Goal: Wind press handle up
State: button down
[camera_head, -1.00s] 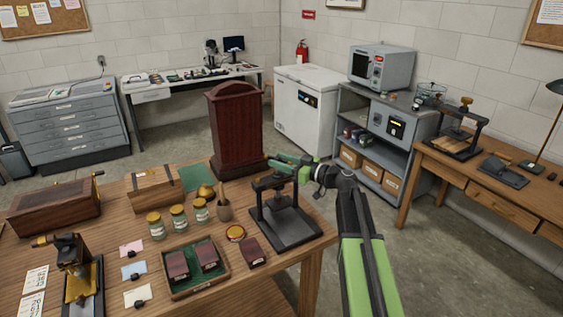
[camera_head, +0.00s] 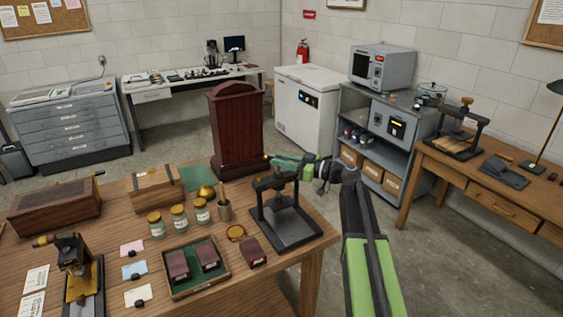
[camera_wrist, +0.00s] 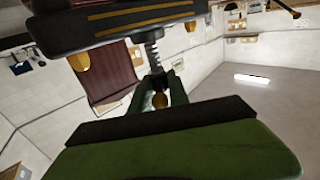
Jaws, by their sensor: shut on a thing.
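The dark press (camera_head: 287,227) stands at the right end of the wooden table, with its black frame upright over a flat base plate. My gripper (camera_head: 271,158) is at the top of the press. In the wrist view, my gripper (camera_wrist: 160,90) is shut on a small brass-coloured handle knob (camera_wrist: 160,101) between its green fingers. The threaded screw (camera_wrist: 153,50) of the press runs beyond the fingertips. The rest of the handle is mostly hidden by the fingers.
Another press (camera_head: 468,130) is on the right-hand desk. Floor is open between the tables.

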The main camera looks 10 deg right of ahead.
jog(key=n+g+y, duration=0.1)
jog(key=n+g, duration=0.1)
jog(key=w+n+g+y, duration=0.1)
jog(key=n+g, duration=0.1)
jog(key=g, duration=0.1)
jog(key=shift+d+g, duration=0.2)
jog(key=shift+g, duration=0.1)
jog(key=shift+s+n+g+y, duration=0.1)
jog(key=shift+n+g+y, duration=0.15)
jog(key=shift+n+g, duration=0.8)
jog(key=shift+n+g+y, duration=0.25)
jog(key=shift+n+g, duration=0.3)
jog(key=shift+g, duration=1.2)
jog(key=c, duration=1.3)
grip_release()
